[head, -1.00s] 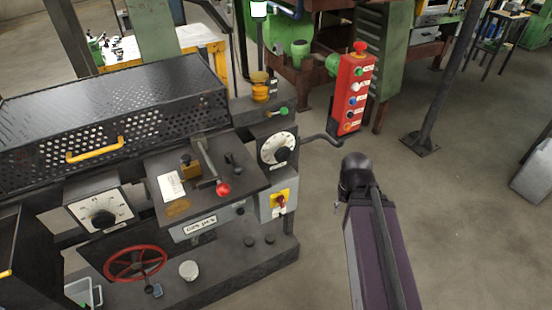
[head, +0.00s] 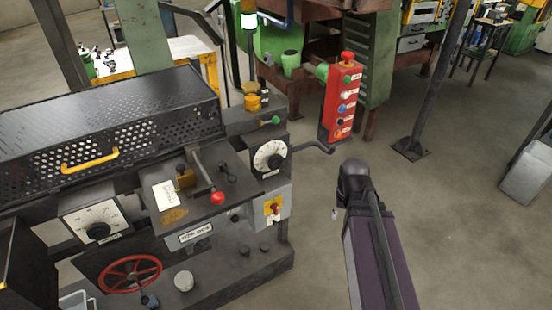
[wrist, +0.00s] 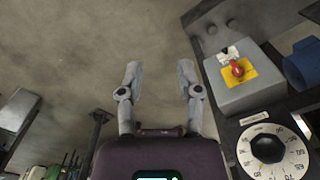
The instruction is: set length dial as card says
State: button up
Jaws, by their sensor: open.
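The machine carries two white-faced dials with black knobs. One dial (head: 97,229) is at the front left, and the other (head: 270,158) is at the right end. The lettering under both is too small to read, so I cannot tell which is the length dial. A white card (head: 166,194) lies on the dark panel between them; its writing is unreadable. The wrist view shows a dial (wrist: 270,150) at lower right, its black knob partly surrounded by numbers. My gripper (wrist: 160,72) is open and empty over the floor, left of this dial and apart from it.
A grey box with a red switch (wrist: 237,68) on a yellow plate stands beside the dial. A red button box (head: 342,100) juts out on a bent arm. Open floor lies to the right.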

jog(key=w+a+r+m+p, duration=0.3)
jog(key=w+a+r+p, duration=0.15)
jog(key=w, duration=0.35)
jog(key=w+a+r+m+p, duration=0.3)
jog(key=w+a+r, duration=0.15)
jog(key=w, duration=0.35)
notch_tip(320, 180, up, 4)
jog(key=r+m+p, duration=0.1)
jog(key=m+p, duration=0.4)
send_over(280, 155)
jog(key=shift+f, duration=0.25)
jog(key=shift+f, duration=0.15)
notch_tip(280, 155, down, 14)
jog(key=b, duration=1.3)
jog(key=shift+r, duration=0.25)
